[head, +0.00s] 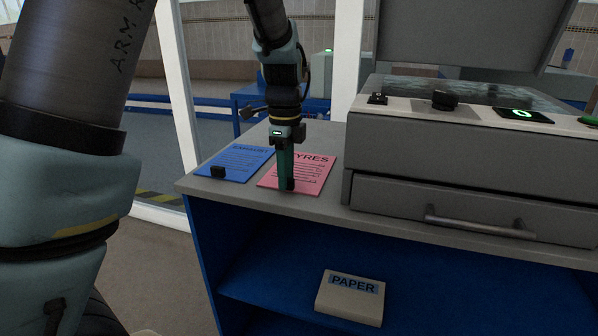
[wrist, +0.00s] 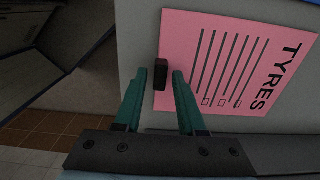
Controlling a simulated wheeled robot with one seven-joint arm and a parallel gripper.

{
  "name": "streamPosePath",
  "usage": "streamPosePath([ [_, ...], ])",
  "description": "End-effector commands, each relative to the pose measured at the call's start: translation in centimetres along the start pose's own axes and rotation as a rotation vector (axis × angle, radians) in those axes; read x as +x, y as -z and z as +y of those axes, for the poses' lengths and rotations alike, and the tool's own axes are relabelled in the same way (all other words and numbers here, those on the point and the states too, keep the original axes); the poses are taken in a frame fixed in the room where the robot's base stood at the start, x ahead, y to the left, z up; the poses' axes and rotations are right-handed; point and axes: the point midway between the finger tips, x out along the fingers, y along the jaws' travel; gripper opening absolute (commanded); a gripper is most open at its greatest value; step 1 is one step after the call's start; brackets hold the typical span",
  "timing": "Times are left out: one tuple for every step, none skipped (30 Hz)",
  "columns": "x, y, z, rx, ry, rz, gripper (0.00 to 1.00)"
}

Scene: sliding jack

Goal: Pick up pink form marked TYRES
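The pink form (head: 313,173) marked TYRES lies flat on the grey counter top, near its front edge. In the wrist view the pink form (wrist: 230,65) fills the upper right, its heading turned sideways. A small black block (wrist: 161,75) sits at the form's edge; in the head view it is partly hidden behind my fingers. My gripper (head: 287,186) points down over the form. In the wrist view my gripper (wrist: 158,78) is open, its two green fingers apart with the black block between or just beyond their tips. I cannot tell whether they touch it.
A blue form (head: 237,160) with its own black block (head: 218,171) lies left of the pink form. A grey machine (head: 450,160) with a drawer and raised lid stands on the right. A PAPER pack (head: 350,299) lies on the blue shelf below. The counter's front edge is close.

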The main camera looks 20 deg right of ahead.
Motion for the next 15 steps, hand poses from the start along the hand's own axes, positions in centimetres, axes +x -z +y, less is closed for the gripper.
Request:
streamPosePath([
  [-0.02,0.0,-0.01,0.0,0.0,0.0,0.33],
  [-0.02,0.01,-0.01,0.0,0.0,0.0,0.29],
  [-0.02,0.01,-0.01,0.0,0.0,0.0,0.25],
  [-0.02,0.01,-0.01,0.0,0.0,0.0,0.21],
  [-0.03,0.01,-0.01,0.0,0.0,0.0,0.18],
  [-0.03,0.01,-0.01,0.0,0.0,0.0,0.13],
  [-0.03,0.01,-0.01,0.0,0.0,0.0,0.1],
  [-0.03,0.01,-0.01,0.0,0.0,0.0,0.07],
  [-0.03,0.01,-0.01,0.0,0.0,0.0,0.02],
  [-0.03,0.01,-0.01,0.0,0.0,0.0,0.0],
  [-0.03,0.01,-0.01,0.0,0.0,0.0,0.0],
  [-0.04,0.01,-0.01,0.0,0.0,0.0,0.0],
  [-0.04,0.01,-0.01,0.0,0.0,0.0,0.0],
  [-0.04,0.01,-0.01,0.0,0.0,0.0,0.0],
  [-0.04,0.01,-0.01,0.0,0.0,0.0,0.0],
])
